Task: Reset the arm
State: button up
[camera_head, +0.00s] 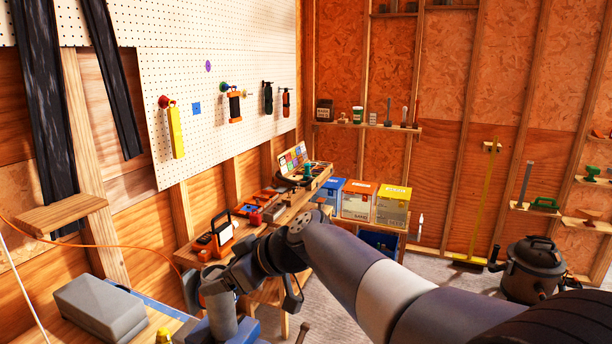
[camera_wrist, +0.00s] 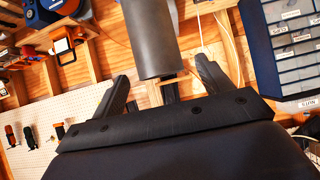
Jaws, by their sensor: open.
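My arm (camera_head: 365,275) reaches from the lower right of the head view toward the bench at the lower left, bent at its joints. Its far end is folded close to a grey upright cylinder with blue parts at its foot, and the fingers are hard to make out there. In the wrist view my gripper (camera_wrist: 161,68) has its two dark fingers spread apart. The grey cylinder (camera_wrist: 151,38) appears between and in front of the fingers. I cannot tell whether it touches them. I see nothing clearly held.
A grey box-shaped case (camera_head: 100,308) lies on the near bench. A black-handled orange lamp (camera_head: 215,238) and an open case (camera_head: 305,170) stand on the workbench under the pegboard (camera_head: 225,60). Blue, orange and yellow boxes (camera_head: 393,205) stand beyond. A dark shop vacuum (camera_head: 533,268) is on the floor right.

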jog(key=x, duration=0.4)
jog(key=shift+w+f, duration=0.1)
jog(key=shift+f, duration=0.2)
jog(key=d+y+b, duration=0.1)
jog(key=b, duration=0.2)
jog(key=s+d+t+y+b, duration=0.1)
jog(key=b, duration=0.2)
jog(key=d+y+b, duration=0.1)
jog(key=b, duration=0.2)
jog(key=shift+s+d+y+b, duration=0.2)
jog(key=shift+s+y+b, duration=0.05)
jog(key=shift+y+b, duration=0.1)
jog(key=shift+t, duration=0.3)
